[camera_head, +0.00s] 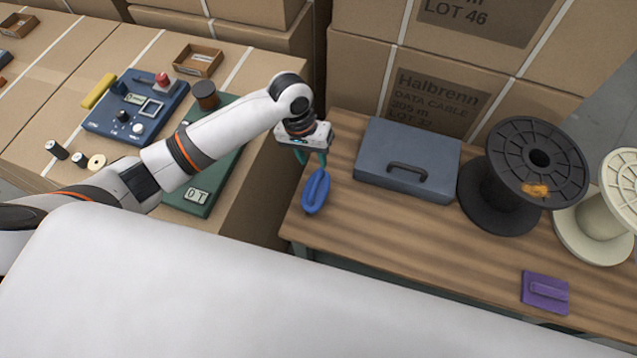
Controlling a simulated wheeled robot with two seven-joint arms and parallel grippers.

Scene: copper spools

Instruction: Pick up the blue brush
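The blue brush (315,193) is a long oval with a raised grip. It is at the left end of the wooden table (400,240), near its left edge. My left gripper (311,159) is just above the brush's far end, pointing down with its teal fingers apart. The fingertips are close to the brush; I cannot tell whether they touch it. My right gripper is not in view.
A grey-blue case (407,160) stands right of the brush. A black spool (520,175) with an orange-brown item on it, a cream spool (605,210) and a purple block (545,292) are farther right. Cardboard boxes (350,75) stand behind. The table's front middle is clear.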

